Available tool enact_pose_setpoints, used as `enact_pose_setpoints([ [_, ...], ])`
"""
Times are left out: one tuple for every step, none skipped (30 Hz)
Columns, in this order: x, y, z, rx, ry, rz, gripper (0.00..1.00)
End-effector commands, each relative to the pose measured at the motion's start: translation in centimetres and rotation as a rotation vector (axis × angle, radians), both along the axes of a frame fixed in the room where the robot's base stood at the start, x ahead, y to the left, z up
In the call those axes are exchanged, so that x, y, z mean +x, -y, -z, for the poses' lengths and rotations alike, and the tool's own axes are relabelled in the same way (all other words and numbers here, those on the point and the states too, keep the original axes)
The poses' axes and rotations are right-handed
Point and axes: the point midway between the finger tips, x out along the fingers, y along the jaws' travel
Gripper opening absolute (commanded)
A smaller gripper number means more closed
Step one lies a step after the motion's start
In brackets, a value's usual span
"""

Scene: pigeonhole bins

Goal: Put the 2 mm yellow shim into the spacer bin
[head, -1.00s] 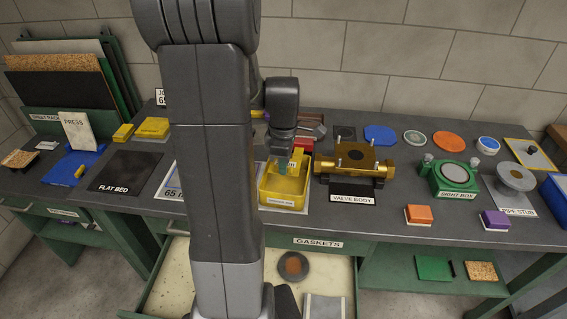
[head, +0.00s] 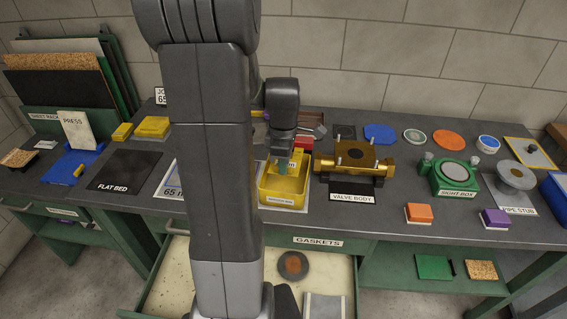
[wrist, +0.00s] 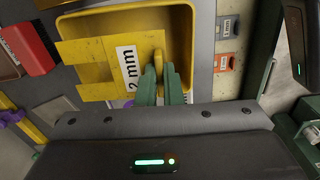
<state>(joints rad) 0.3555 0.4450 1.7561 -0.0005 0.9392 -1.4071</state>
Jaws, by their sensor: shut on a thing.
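The yellow shim (wrist: 88,55) carries a white "2 mm" label and has a narrow tab at one end. My gripper (wrist: 158,75) is shut on that tab with its green fingers. The yellow spacer bin (wrist: 180,25) lies beyond the shim in the wrist view, and the shim overlaps its opening. In the head view my gripper (head: 284,168) points down at the spacer bin (head: 262,192). Yellow on yellow, I cannot tell whether the shim touches the bin's floor or walls.
The brass valve body (head: 376,163) is close on the right. A black flat bed (head: 125,171) lies to the left. The gaskets drawer (head: 318,241) is open below the bench front.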

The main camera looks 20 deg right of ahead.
Motion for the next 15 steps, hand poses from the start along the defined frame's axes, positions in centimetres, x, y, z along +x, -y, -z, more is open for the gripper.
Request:
enact_pose_setpoints([
  [0.0,0.0,0.4,0.0,0.0,0.0,0.0],
  [0.0,0.0,0.5,0.0,0.0,0.0,0.0],
  [0.0,0.0,0.7,0.0,0.0,0.0,0.0],
  [0.0,0.0,0.8,0.0,0.0,0.0,0.0],
  [0.0,0.0,0.9,0.0,0.0,0.0,0.0],
  [0.0,0.0,1.1,0.0,0.0,0.0,0.0],
  [0.0,0.0,1.2,0.0,0.0,0.0,0.0],
  [0.0,0.0,1.3,0.0,0.0,0.0,0.0],
  [0.0,0.0,1.5,0.0,-0.001,0.0,0.0],
  [0.0,0.0,1.6,0.0,-0.001,0.0,0.0],
  [0.0,0.0,1.7,0.0,-0.001,0.0,0.0],
  [0.0,0.0,1.9,0.0,-0.001,0.0,0.0],
  [0.0,0.0,2.0,0.0,-0.001,0.0,0.0],
  [0.0,0.0,2.1,0.0,-0.001,0.0,0.0],
  [0.0,0.0,2.3,0.0,-0.001,0.0,0.0],
])
